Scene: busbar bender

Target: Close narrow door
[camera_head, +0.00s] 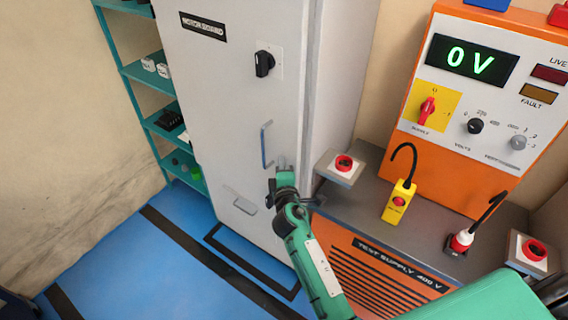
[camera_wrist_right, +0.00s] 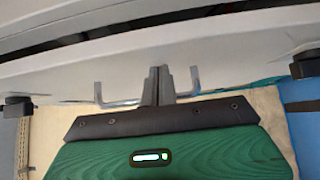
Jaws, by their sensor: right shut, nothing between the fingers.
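The narrow door (camera_head: 225,110) is the tall pale grey front of the cabinet marked "MOTOR BOARD", at the centre left of the head view. It has a black rotary knob (camera_head: 264,63) and an upright bar handle (camera_head: 266,145). I cannot tell whether it is fully closed. My right gripper (camera_head: 281,166) is at the door's right side, just right of and below the handle. In the right wrist view its fingers (camera_wrist_right: 158,85) are together and empty, close to the door face, with the bar handle (camera_wrist_right: 121,102) showing on both sides of them. My left gripper is not in view.
An orange test supply unit (camera_head: 390,262) with a grey top stands close on the right, with red buttons (camera_head: 343,163) and a yellow plug (camera_head: 398,202). A teal shelf (camera_head: 143,75) stands left of the cabinet. Blue floor (camera_head: 130,265) is clear at front left.

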